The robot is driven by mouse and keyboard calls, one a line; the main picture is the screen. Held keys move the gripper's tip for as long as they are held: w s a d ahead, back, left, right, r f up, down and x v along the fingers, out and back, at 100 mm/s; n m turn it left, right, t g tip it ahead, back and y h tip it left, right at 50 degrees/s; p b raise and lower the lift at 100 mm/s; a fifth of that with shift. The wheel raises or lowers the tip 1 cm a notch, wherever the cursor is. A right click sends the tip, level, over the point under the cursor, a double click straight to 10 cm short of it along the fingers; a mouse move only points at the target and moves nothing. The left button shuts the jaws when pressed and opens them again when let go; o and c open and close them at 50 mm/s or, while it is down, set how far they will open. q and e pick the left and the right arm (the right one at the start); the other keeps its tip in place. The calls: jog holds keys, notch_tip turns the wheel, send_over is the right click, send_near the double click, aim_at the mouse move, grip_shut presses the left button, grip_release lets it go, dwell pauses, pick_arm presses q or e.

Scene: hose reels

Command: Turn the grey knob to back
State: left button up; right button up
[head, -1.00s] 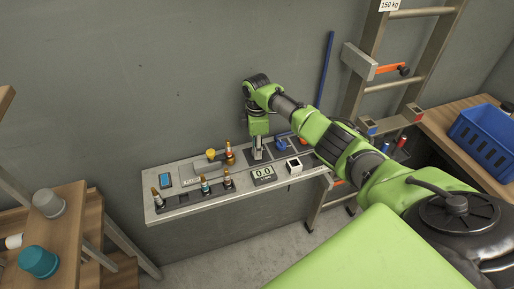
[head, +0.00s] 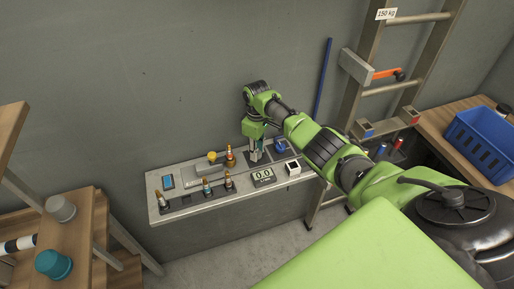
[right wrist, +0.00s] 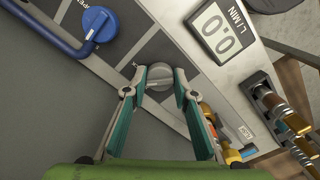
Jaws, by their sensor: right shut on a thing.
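The grey knob (right wrist: 159,78) is a small round knob on a dark grey square of the panel in the right wrist view. My right gripper (right wrist: 157,88) is shut on it, with one teal-lined finger on each side. In the head view the right gripper (head: 257,154) points down at the panel (head: 199,174), right of the middle, and its fingers hide the knob there. I cannot read the knob's pointing direction clearly. My left gripper is not in view.
A blue valve (right wrist: 100,24) with a blue lever sits close by. A display reading 0.0 (head: 263,174) and a white square box (head: 293,168) are near the front. Brass hose fittings (head: 229,181) stand left. A ladder (head: 385,85) leans right.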

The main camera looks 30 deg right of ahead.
jog(key=shift+m+p, duration=0.55)
jog(key=shift+m, duration=1.65)
jog(key=shift+w+r, duration=0.1)
jog(key=o, duration=1.1)
notch_tip(320, 180, up, 12)
jog(key=shift+f, duration=0.1)
